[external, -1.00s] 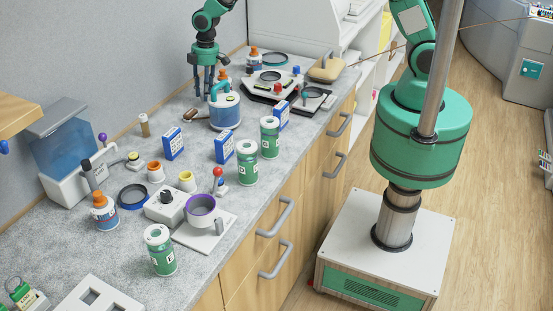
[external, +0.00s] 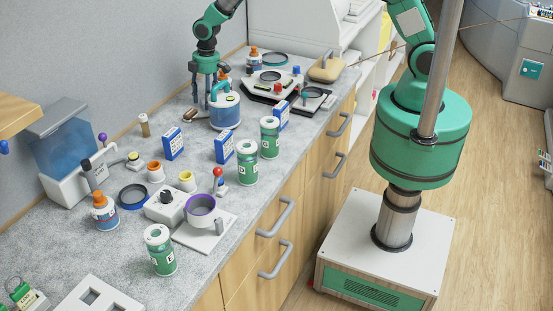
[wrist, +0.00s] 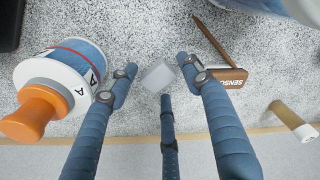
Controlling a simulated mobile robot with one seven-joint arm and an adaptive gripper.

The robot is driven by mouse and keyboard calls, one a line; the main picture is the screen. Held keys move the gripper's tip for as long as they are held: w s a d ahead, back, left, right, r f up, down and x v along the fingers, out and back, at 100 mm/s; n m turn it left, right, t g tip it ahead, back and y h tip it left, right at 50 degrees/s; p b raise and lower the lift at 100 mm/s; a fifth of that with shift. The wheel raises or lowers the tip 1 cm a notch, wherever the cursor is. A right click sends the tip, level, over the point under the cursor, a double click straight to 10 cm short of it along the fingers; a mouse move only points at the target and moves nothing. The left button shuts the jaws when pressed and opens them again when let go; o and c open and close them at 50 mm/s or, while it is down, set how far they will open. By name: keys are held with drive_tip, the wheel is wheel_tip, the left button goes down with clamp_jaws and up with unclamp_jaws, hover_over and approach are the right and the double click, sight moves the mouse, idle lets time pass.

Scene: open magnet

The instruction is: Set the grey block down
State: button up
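In the wrist view the small pale grey block (wrist: 158,77) sits between the tips of my gripper (wrist: 158,78), over the speckled counter. The third finger reaches close to its near edge, and the other two tips lie to its left and right. Narrow gaps seem to show at the sides, so I cannot tell whether the fingers press on it or whether it touches the counter. In the external view my gripper (external: 203,103) points down at the counter's far end, beside the blue-and-white container with a teal handle (external: 224,108). The block cannot be made out there.
A bottle with an orange cap (wrist: 58,90) stands left of the fingers. A brown box marked SENSOR (wrist: 222,76) lies close to the right finger, with a cork-topped vial (wrist: 291,120) beyond. The wall (wrist: 285,155) is close.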

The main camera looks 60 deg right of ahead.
drive_tip(key=shift+r, duration=0.1)
wheel_tip(320, 180, up, 12)
drive_tip(key=p, duration=0.1)
drive_tip(key=shift+s+d, duration=0.45)
idle(0.3)
drive_tip(key=shift+r, duration=0.1)
idle(0.6)
